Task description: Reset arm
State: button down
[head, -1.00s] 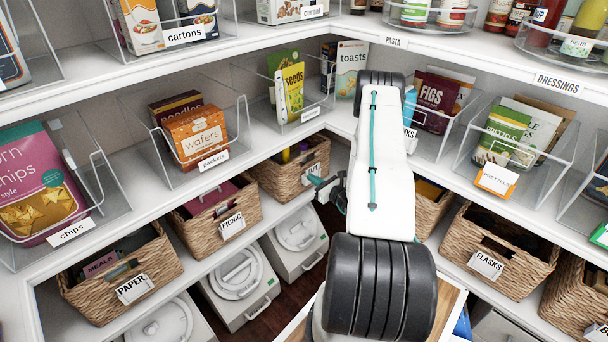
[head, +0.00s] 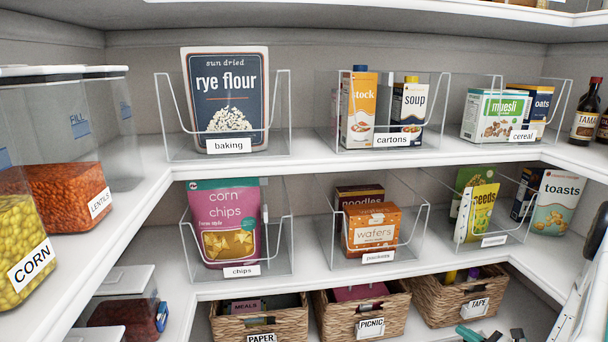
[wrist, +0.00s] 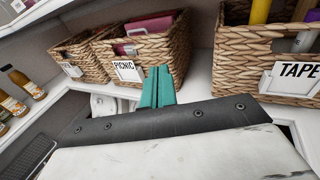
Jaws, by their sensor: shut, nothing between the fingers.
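My gripper shows in the wrist view as two teal fingers (wrist: 158,86) pressed together with nothing between them. They point at the shelf edge below the picnic basket (wrist: 148,48), apart from it as far as I can tell. In the head view my gripper (head: 480,334) is partly cut off at the bottom edge, below the tape basket (head: 462,296). My white arm (head: 585,295) runs along the right edge of the head view.
The picnic basket also shows in the head view (head: 340,308), beside the paper basket (head: 236,318). Above are clear bins with wafers (head: 372,230), corn chips (head: 224,225) and seeds (head: 480,212). Jars of corn (head: 20,240) and lentils (head: 68,195) stand at left.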

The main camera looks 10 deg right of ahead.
jog(key=s+a+r+n+g+y, duration=0.2)
jog(key=a+r+n+g+y, duration=0.2)
jog(key=a+r+n+g, duration=0.5)
jog(key=s+a+r+n+g+y, duration=0.25)
jog(key=a+r+n+g, duration=0.35)
jog(key=a+r, duration=0.5)
jog(key=s+a+r+n+h, duration=0.6)
jog(key=s+r+n, duration=0.2)
jog(key=r, duration=0.2)
jog(key=s+a+r+n+h, duration=0.6)
jog(key=s+a+r+n, duration=0.1)
jog(key=s+r+n, duration=0.1)
notch_tip(320, 180, up, 3)
jog(key=shift+s+a+f+n, duration=0.2)
jog(key=shift+s+n, duration=0.15)
jog(key=shift+n, duration=0.35)
